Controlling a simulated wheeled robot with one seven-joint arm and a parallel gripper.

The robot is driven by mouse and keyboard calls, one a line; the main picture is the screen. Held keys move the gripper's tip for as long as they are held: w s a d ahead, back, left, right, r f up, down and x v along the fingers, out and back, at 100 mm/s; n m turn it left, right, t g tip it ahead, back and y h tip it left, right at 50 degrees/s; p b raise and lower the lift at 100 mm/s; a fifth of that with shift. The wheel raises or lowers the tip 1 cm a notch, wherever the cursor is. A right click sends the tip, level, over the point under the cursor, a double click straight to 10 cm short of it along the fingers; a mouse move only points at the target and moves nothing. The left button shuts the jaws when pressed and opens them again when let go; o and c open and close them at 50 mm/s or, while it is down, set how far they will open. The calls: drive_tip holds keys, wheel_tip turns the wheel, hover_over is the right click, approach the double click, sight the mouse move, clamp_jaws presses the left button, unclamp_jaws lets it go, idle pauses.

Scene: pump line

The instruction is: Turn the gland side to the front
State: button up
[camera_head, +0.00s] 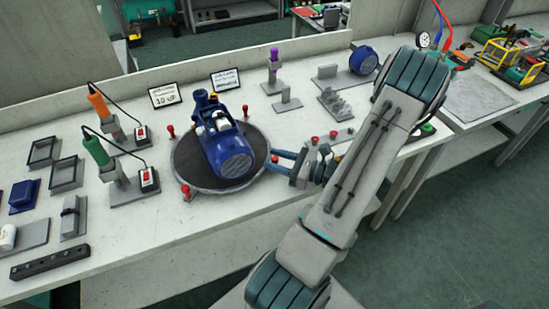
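A dark blue pump (229,150) sits on a round dark turntable (185,165) on the bench. Its ribbed round end faces the near right, and its narrower end with upright fittings points to the back left. Red knobs stand around the turntable's rim, at the left (171,131), back (245,111) and front (186,193). My gripper (273,159) reaches in from the right at the turntable's right rim. Its two blue fingers lie on either side of another red knob there. A small gap shows between them, but whether they press on the knob is unclear.
Orange-handled (98,105) and green-handled (97,150) tools stand in holders left of the turntable. Two small signs (226,80) stand behind it. Trays and blocks fill the left bench; a purple-topped tool (274,60) and grey fixtures stand at the back right. The front bench strip is clear.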

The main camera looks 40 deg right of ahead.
drive_tip(key=shift+w+a, duration=0.15)
drive_tip(key=shift+w, duration=0.15)
clamp_jaws()
drive_tip(key=shift+w+d, duration=0.7)
drive_tip(key=shift+d, duration=0.3)
drive_tip(key=shift+w+d, duration=0.65)
drive_tip(key=shift+d, duration=0.3)
unclamp_jaws()
drive_tip(key=b+v, duration=0.1)
drive_tip(key=v, duration=1.3)
